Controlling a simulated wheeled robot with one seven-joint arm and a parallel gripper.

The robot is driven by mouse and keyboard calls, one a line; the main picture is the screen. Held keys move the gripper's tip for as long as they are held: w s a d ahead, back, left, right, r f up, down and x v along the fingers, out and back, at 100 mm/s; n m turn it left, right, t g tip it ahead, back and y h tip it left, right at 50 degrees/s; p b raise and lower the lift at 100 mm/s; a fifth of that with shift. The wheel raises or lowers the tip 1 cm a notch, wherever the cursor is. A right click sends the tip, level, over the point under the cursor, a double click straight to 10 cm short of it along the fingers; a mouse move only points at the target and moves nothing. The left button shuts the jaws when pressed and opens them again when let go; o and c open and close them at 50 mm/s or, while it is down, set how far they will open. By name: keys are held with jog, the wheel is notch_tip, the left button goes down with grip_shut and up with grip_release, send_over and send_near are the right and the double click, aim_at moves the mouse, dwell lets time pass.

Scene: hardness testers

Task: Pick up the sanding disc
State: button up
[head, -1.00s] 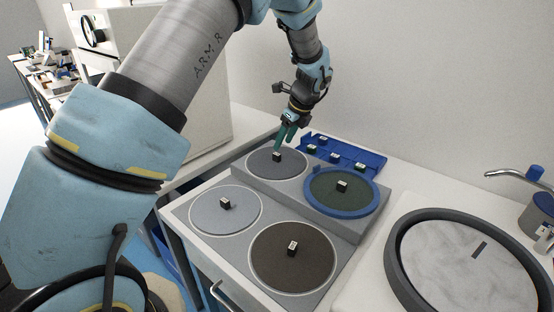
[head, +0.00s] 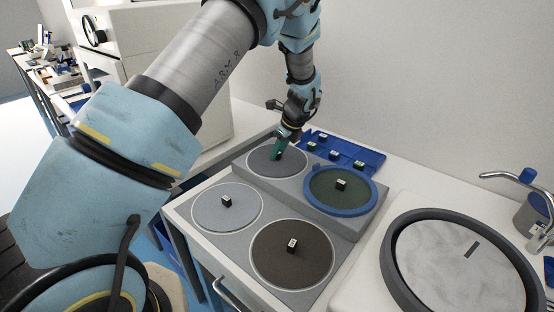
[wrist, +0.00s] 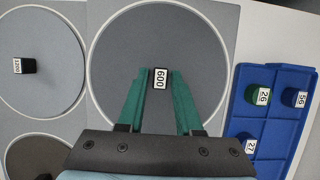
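Several round sanding discs with small labelled blocks at their centres lie on a grey stepped board. My gripper (head: 278,153) is over the back-left grey disc (head: 262,163), and its fingers hide that disc's block in the head view. In the wrist view, the green fingers (wrist: 160,78) stand on either side of the dark block marked 600 (wrist: 160,79), with a narrow gap showing beside it. The gripper looks open around the block. The block sits at the middle of the grey disc (wrist: 125,45).
A light grey disc (head: 212,214), a dark brown disc (head: 275,266) and a green disc in a blue ring (head: 325,200) lie nearby. A blue tray (head: 372,157) with small labelled pieces stands behind. A round basin rim (head: 395,265) and tap (head: 497,175) are at right.

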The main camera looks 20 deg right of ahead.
grip_shut()
jog(key=shift+r, duration=0.15)
